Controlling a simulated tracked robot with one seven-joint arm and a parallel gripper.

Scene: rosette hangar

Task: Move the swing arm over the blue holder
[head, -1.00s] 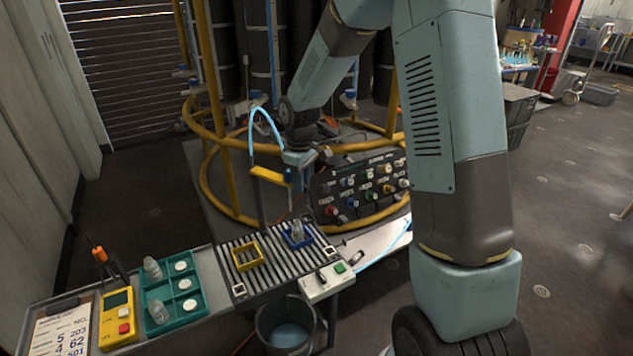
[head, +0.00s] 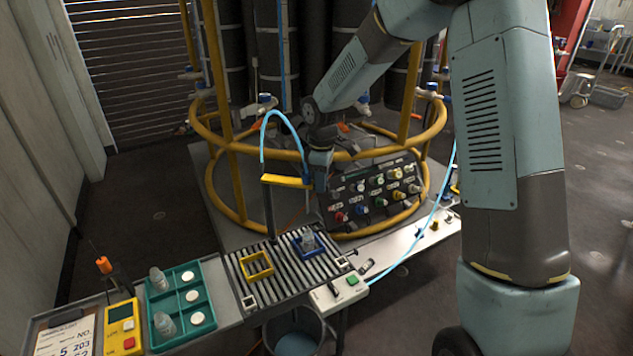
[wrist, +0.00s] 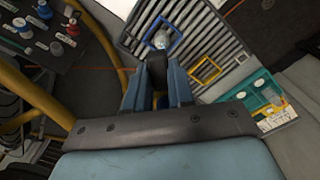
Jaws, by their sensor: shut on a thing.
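The swing arm is a yellow bar (head: 286,181) on a dark post, with a light-blue hose arching above it. My gripper (head: 318,176) is shut on the dark right end of the swing arm. The wrist view shows my gripper (wrist: 157,82) with a dark block between its fingers. The blue holder (head: 297,252) is on the slatted deck, below the arm's free end in the head view, with a clear bottle (head: 308,239) standing in it. It also shows in the wrist view (wrist: 176,47), just beyond the fingertips. I cannot tell whether the end is exactly above it.
An empty yellow frame (head: 257,265) sits left of the blue holder on the slatted deck (head: 284,283). A teal tray (head: 181,301) with bottles and white caps is farther left. A panel of coloured knobs (head: 375,190) and a yellow tubular rail (head: 208,199) stand close behind my gripper.

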